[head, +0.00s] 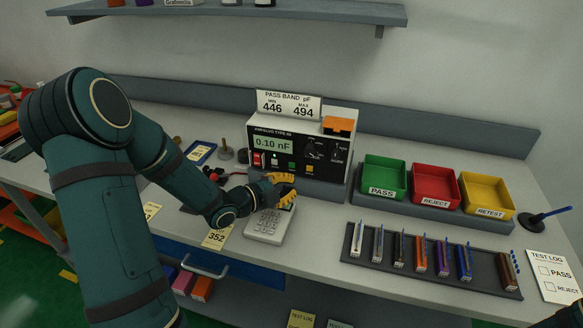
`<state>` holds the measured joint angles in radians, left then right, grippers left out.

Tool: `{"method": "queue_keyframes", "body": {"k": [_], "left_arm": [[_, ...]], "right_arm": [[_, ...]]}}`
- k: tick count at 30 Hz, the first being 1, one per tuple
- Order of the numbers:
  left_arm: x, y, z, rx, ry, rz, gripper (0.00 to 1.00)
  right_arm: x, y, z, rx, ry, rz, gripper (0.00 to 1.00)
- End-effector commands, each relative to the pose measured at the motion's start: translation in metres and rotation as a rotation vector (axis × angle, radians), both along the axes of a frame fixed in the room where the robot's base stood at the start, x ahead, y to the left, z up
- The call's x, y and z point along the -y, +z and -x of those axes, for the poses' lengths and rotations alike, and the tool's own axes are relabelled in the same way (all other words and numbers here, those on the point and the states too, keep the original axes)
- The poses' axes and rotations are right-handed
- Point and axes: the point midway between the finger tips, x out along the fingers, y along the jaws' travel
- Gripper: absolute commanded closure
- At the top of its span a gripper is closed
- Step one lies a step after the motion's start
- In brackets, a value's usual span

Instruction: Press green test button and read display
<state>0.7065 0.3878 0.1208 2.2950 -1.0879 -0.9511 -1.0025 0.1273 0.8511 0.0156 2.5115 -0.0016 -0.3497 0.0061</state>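The tester (345,147) stands at the back middle of the bench, with a black front panel. Its lit display (271,143) reads 0.10 nF.
A sign (289,105) above the tester reads pass band pF, min 446, max 494. Green (383,178), red (435,185) and yellow (487,196) bins stand right. A dark tray (430,275) holds several components.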

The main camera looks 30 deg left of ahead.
Motion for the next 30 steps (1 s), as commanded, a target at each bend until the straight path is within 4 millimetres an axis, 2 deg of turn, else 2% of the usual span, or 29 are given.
{"method": "queue_keyframes", "body": {"k": [9,30], "left_arm": [[0.005,0.000,0.021,0.000,0.001,-0.001,1.00],[0.005,0.000,0.022,0.000,0.001,0.000,1.00]], "right_arm": [[0.000,-0.007,0.000,0.000,0.000,0.000,0.53],[0.000,-0.007,0.000,0.000,0.000,0.000,0.53]]}}
